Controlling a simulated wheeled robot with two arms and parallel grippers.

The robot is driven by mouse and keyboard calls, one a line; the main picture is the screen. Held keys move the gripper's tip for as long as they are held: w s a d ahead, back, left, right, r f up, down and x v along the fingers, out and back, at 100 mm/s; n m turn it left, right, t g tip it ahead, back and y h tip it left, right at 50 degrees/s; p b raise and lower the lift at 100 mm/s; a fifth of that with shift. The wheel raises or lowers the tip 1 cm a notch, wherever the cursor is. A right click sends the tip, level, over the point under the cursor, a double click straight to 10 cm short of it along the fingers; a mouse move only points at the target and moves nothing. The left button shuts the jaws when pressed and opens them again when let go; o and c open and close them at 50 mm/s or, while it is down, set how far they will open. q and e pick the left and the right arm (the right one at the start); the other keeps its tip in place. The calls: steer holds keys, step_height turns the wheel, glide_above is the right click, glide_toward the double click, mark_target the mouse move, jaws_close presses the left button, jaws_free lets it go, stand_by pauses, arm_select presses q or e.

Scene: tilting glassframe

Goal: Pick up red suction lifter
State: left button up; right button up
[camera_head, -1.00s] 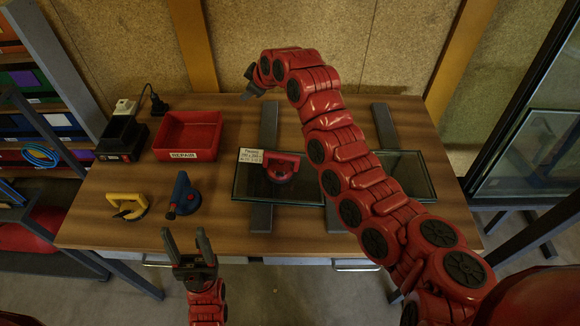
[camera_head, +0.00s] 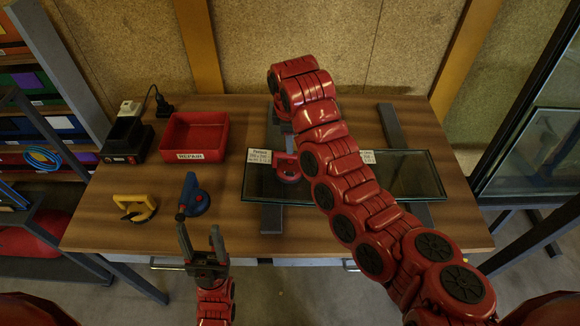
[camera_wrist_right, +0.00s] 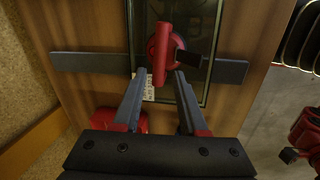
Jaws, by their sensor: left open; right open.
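The red suction lifter (camera_head: 286,172) sits on the left glass pane (camera_head: 255,183) on the table, partly covered by my right arm. In the right wrist view its red handle (camera_wrist_right: 160,50) lies just ahead of and between the fingertips of my right gripper (camera_wrist_right: 159,82), which is open. I cannot tell whether the fingers touch the handle. In the head view my right gripper (camera_head: 286,130) is mostly hidden by its own arm, on the lifter's far side.
A blue lifter (camera_head: 194,196) and a yellow lifter (camera_head: 137,207) stand at the left. A red bin (camera_head: 194,134) and a black charger (camera_head: 127,138) are behind them. A right-hand glass pane (camera_head: 415,178) and dark grey bars (camera_head: 391,125) lie on the table.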

mark_target(288, 156)
steer(key=f, duration=0.1)
steer(key=f+p, duration=0.1)
steer(key=f, duration=0.1)
steer(key=shift+w+d+f, duration=0.1)
steer(key=shift+w+f, duration=0.05)
steer(key=shift+w, duration=0.2)
steer(key=shift+f, duration=0.25)
steer(key=f, duration=0.1)
steer(key=f+p, duration=0.1)
steer(key=f, duration=0.1)
steer(key=w+f+p, duration=0.1)
steer(key=shift+a+f, duration=0.2)
steer(key=shift+a, duration=0.15)
steer(key=shift+f, duration=0.25)
jaws_close()
stand_by(0.4)
